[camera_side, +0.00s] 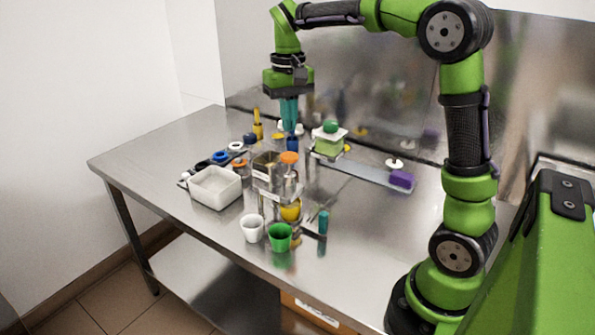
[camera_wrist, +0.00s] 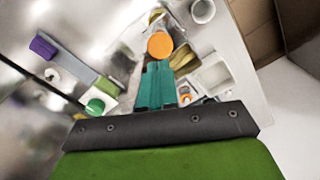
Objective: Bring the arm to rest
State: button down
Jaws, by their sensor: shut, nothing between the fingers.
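My gripper (camera_side: 289,116) has teal fingers and points straight down over the back middle of the steel table (camera_side: 130,153). The fingers are shut with nothing between them. In the wrist view the shut fingertips (camera_wrist: 157,68) show just below an orange round top (camera_wrist: 159,45). In the side view the fingertips are close above or behind a small blue item (camera_side: 292,144); I cannot tell whether they touch it.
A white bin (camera_side: 215,188) stands at left. White (camera_side: 251,228) and green (camera_side: 279,237) cups stand in front. An orange-topped container (camera_side: 289,158) is mid-table. A green-knobbed box (camera_side: 329,140) and a bar with a purple end (camera_side: 401,179) lie right. The far left table is clear.

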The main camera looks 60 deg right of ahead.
jog(key=shift+r, duration=0.2)
jog(key=shift+w+d, duration=0.1)
jog(key=shift+w, duration=0.05)
jog(key=shift+s+a+f+t, duration=0.2)
jog(key=shift+s+a+f, duration=0.1)
jog(key=shift+f, duration=0.2)
jog(key=shift+s+a+f+t, duration=0.2)
jog(key=shift+a+f, duration=0.05)
jog(key=shift+f, duration=0.25)
jog(key=s+a+n+t+y, duration=0.2)
jog(key=s+a+t, duration=0.4)
jog(key=s+a, duration=0.5)
jog(key=shift+s+f, duration=0.2)
jog(key=shift+s, duration=1.75)
